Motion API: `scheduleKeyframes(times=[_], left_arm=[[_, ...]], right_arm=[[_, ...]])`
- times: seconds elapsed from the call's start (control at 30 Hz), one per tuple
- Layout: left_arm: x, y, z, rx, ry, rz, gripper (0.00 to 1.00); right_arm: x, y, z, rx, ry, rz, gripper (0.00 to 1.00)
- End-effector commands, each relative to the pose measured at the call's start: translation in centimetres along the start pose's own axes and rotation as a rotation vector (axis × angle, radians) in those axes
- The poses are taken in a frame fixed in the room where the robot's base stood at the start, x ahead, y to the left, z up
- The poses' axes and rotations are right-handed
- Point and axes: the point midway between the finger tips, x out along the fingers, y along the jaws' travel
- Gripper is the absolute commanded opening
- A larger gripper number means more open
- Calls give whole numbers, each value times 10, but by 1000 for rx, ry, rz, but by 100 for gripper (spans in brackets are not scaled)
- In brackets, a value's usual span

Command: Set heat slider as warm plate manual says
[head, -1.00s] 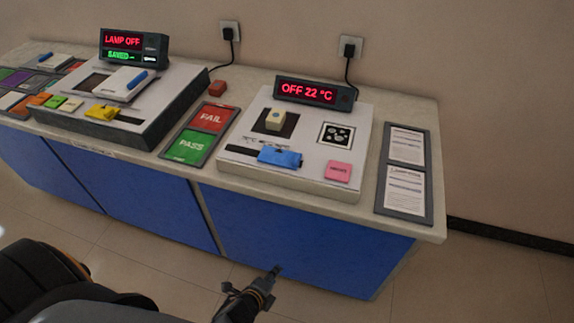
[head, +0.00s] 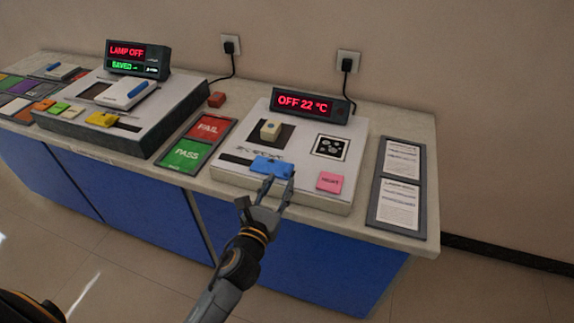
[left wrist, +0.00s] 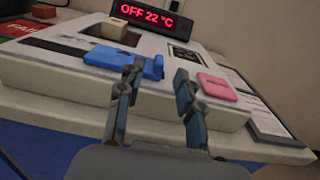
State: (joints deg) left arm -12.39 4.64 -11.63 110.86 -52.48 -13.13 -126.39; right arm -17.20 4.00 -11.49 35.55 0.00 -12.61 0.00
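The warm plate unit (head: 230,172) is a white box whose display (head: 303,103) reads OFF 22 °C in red. Its blue heat slider (head: 271,167) sits in a dark slot near the front edge; it also shows in the left wrist view (left wrist: 118,61). The manual (head: 372,205) is a dark board with two printed sheets at the right; its text is too small to read. My left gripper (head: 281,182) is open, its fingers at the unit's front edge by the slider. In the left wrist view its fingertips (left wrist: 160,68) stand apart, one near the slider's right end. My right gripper is not in view.
A pink label (head: 330,182) lies right of the slider. A cream block (head: 270,130) stands on the dark plate. FAIL and PASS pads (head: 197,145) lie left. A lamp unit with yellow slider (head: 102,119) is farther left. Open floor lies in front.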

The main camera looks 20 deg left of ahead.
Motion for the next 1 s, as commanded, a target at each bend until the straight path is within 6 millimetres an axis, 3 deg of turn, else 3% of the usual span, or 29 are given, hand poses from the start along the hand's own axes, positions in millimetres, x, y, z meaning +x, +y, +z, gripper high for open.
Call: scheduleKeyframes(times=[0.1, 0.3, 0.73, 0.77, 0.93, 1.0], left_arm=[[26, 0, 2, -2, -1, 1, 36], [55, 0, 0, -2, 0, 1, 36], [66, 0, -1, -2, 1, 0, 36], [66, 0, -1, -2, 1, 0, 34], [65, 0, -1, -2, 1, 0, 0], [65, 0, -1, -2, 1, 0, 0]], right_arm=[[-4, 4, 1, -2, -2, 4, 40], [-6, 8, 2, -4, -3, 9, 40], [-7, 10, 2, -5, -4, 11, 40], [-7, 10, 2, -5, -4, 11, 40], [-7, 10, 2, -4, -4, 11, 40], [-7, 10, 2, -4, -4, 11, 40]])
